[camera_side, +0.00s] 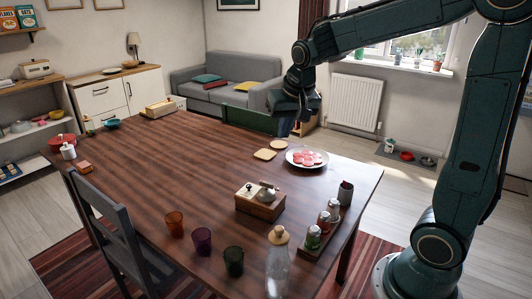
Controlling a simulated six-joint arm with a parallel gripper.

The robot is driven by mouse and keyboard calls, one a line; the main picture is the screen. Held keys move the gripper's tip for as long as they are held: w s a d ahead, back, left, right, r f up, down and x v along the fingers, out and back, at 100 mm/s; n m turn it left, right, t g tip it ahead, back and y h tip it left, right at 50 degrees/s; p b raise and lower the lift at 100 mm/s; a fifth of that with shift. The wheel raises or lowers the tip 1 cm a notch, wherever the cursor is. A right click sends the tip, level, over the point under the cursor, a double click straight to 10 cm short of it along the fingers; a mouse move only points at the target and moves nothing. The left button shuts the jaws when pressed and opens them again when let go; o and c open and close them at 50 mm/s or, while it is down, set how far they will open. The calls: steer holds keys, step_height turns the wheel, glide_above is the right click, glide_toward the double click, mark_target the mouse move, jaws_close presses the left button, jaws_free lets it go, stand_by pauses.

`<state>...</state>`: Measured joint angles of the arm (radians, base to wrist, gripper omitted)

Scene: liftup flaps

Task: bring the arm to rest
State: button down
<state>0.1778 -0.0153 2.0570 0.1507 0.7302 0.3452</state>
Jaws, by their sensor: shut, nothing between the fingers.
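My gripper (288,128) hangs from the end of my dark teal arm in the upper middle of the side view. It appears above the far edge of the wooden table (160,190), near the green chair back. It is shut with nothing held. Its fingertips are small and dark, and part of the gripper is hidden by its own body. A white plate (321,165) with pink slices on it lies on the table below and to the right of the gripper.
A wooden box (259,206) with a metal flap-like part, a tray of jars (320,232), a glass bottle (278,262) and several coloured cups (202,240) stand on the near side. A chair (112,225) stands at left. The table's middle left is clear.

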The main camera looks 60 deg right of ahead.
steer(key=s+a+r+n+t+y, duration=0.1)
steer(key=s+a+n, duration=0.2)
steer(key=s, duration=0.6)
steer(key=s+a+r+n+y, duration=0.1)
steer(key=s+a+n, duration=0.3)
steer(key=s+a, duration=0.3)
steer(key=s, duration=0.3)
steer(key=shift+s+t, duration=0.3)
steer(key=shift+t, duration=0.1)
